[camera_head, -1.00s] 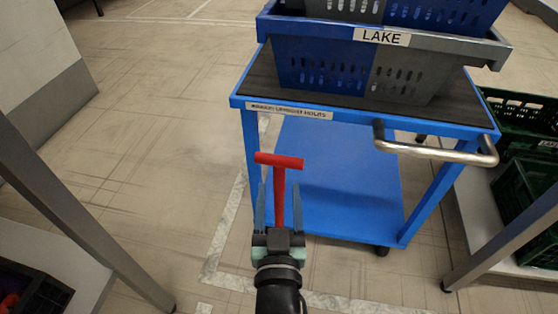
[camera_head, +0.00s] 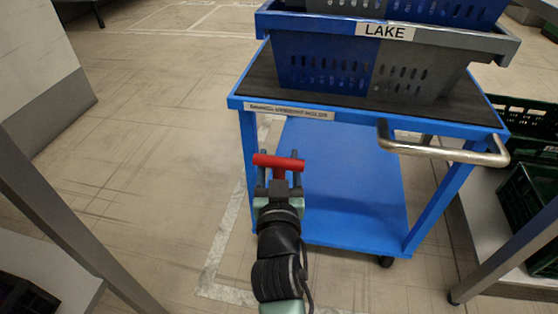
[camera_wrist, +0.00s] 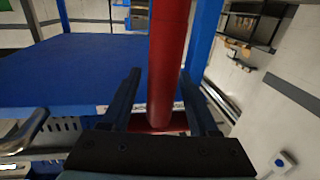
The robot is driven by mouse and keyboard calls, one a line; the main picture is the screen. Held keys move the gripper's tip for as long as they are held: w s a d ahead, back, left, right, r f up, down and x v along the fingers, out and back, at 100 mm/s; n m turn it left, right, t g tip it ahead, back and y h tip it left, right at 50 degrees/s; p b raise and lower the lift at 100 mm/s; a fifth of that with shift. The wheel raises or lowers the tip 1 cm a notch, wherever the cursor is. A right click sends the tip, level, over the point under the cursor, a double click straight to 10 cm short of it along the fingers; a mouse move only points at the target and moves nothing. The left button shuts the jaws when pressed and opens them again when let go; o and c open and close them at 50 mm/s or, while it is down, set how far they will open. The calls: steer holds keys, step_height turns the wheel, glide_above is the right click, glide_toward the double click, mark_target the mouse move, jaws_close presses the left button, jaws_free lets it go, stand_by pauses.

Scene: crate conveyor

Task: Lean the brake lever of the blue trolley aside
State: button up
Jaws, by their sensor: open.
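The blue trolley (camera_head: 352,190) stands ahead, with a dark top deck and a lower blue shelf. Its red brake lever (camera_head: 279,162) has a T-shaped handle and shows in front of the trolley's left front leg. My gripper (camera_head: 279,174) is open at the lever, one finger on each side of its shaft. In the wrist view, the red shaft (camera_wrist: 168,60) runs between the two open fingers (camera_wrist: 160,85), with the crossbar low behind them, close to the palm. Contact cannot be told. The lever's lower part is hidden in the head view by my gripper.
A blue and grey crate (camera_head: 384,31) labelled LAKE sits on the trolley deck. A metal push handle (camera_head: 445,152) sticks out at the right front. Green crates (camera_head: 530,195) stand on a shelf at right. The floor (camera_head: 165,150) left of the trolley is clear.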

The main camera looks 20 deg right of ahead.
jaws_close()
stand_by(1.3)
